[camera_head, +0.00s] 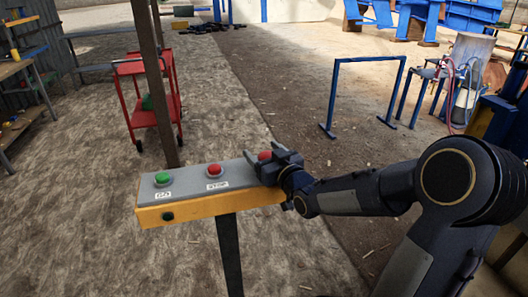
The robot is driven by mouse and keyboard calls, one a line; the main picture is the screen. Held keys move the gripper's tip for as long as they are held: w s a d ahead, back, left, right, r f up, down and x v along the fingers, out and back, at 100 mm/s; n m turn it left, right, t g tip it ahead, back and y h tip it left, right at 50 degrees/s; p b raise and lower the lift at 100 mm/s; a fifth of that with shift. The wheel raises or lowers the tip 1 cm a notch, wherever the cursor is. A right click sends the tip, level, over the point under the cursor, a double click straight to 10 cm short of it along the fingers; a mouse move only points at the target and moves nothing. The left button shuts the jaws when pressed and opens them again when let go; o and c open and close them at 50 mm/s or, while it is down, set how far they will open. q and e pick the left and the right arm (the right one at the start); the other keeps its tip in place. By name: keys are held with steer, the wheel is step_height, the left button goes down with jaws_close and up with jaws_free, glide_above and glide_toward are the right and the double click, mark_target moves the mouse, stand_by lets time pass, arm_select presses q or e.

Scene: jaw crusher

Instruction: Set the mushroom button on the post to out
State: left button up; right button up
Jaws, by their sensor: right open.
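A grey-topped, yellow-sided control box (208,208) sits on a dark post (230,255). On its top, from the left, are a green button (162,178) with a label reading GO, a red button (214,169) labelled STOP, and a red mushroom button (265,155) at the right end. My right gripper (263,150) is open at the mushroom button, with a finger on either side of it. I cannot tell whether the fingers touch it or whether it is in or out. My left gripper is not in view.
A dark upright pole (153,75) stands behind the box, with a red cart (132,98) beside it. A blue frame (368,62) stands on the floor to the right. The ground left of the box is clear.

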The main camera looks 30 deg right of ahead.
steer(key=shift+c, duration=0.2)
steer(key=c, duration=1.3)
steer(key=shift+r+b, duration=0.4)
steer(key=shift+r, duration=0.15)
steer(key=shift+c, duration=0.2)
steer(key=shift+r, duration=0.2)
steer(key=o, duration=1.4)
steer(key=shift+s, duration=0.15)
steer(key=s, duration=0.7)
steer(key=shift+s+d+b, duration=0.1)
steer(key=shift+s+b, duration=0.2)
